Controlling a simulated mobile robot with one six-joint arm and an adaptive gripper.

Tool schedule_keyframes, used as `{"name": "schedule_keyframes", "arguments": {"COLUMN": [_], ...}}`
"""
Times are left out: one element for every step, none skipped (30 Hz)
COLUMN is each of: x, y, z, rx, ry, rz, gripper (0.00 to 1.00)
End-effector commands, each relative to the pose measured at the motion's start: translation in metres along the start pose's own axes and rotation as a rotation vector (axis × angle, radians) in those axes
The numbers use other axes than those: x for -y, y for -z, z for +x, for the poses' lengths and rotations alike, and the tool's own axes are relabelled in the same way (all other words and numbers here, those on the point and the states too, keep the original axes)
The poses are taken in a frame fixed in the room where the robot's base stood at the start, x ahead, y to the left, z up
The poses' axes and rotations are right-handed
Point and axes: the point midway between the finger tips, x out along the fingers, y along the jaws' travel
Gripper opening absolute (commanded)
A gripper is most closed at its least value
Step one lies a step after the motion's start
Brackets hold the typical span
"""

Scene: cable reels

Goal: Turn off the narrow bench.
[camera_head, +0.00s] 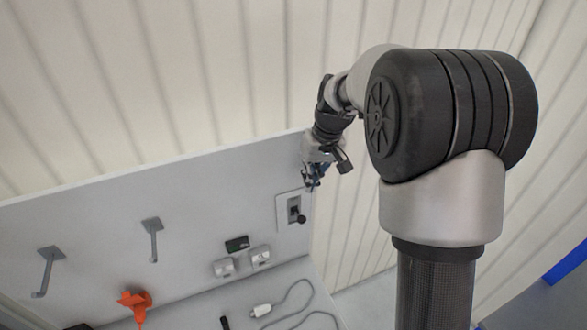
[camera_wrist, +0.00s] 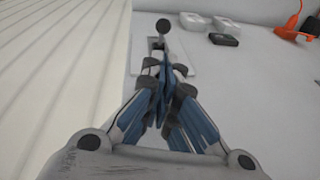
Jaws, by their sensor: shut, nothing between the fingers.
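A switch plate (camera_head: 281,211) is mounted near the right edge of the bench's upright grey panel (camera_head: 190,195). Its dark lever ends in a round knob (camera_head: 302,219), which sits at the lower right of the plate in the head view. In the wrist view the knob (camera_wrist: 163,25) shows beyond my fingertips, and the plate (camera_wrist: 205,71) is partly hidden behind them. My gripper (camera_head: 311,184) is shut and empty, just above the switch in the head view. In the wrist view its blue-grey fingers (camera_wrist: 161,66) overlap the plate; I cannot tell whether they touch it.
Two hooks (camera_head: 153,240) (camera_head: 47,272) and an orange tool (camera_head: 134,299) are on the left. A small dark display (camera_head: 237,244) and two pale boxes (camera_head: 223,267) (camera_head: 260,255) sit below the switch's level. A grey cable (camera_head: 290,299) lies lower down. A ribbed wall (camera_head: 200,70) rises behind.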

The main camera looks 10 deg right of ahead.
Motion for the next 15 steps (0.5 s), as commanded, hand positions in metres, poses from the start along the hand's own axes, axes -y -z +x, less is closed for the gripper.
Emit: {"name": "schedule_keyframes", "arguments": {"x": [-0.0009,-0.0013,-0.0016,-0.0018,-0.0019,-0.0019,-0.0019,-0.0019,-0.0019,-0.0019,-0.0019,-0.0018,-0.0018,-0.0018,-0.0016], "y": [0.0031,0.0042,0.0051,0.0054,0.0054,0.0053,0.0052,0.0051,0.005,0.0049,0.0049,0.0049,0.0048,0.0047,0.0046], "z": [-0.0007,0.0003,0.0012,0.0018,0.0023,0.0028,0.003,0.0031,0.0031,0.0031,0.0031,0.0033,0.004,0.0052,0.0077], "rx": [0.005,0.005,0.005,0.005,0.005,0.005,0.005,0.005,0.005,0.005,0.005,0.005,0.006,0.006,0.007], "ry": [0.003,0.004,0.005,0.005,0.005,0.005,0.005,0.005,0.005,0.005,0.005,0.005,0.005,0.005,0.005], "rz": [0.001,0.0,0.0,0.0,0.0,0.0,0.0,0.0,0.0,0.0,0.0,0.0,0.0,0.0,0.0], "gripper": [0.0,0.0,0.0,0.0,0.0,0.0,0.0,0.0,0.0,0.0,0.0,0.0,0.0,0.0,0.0]}}
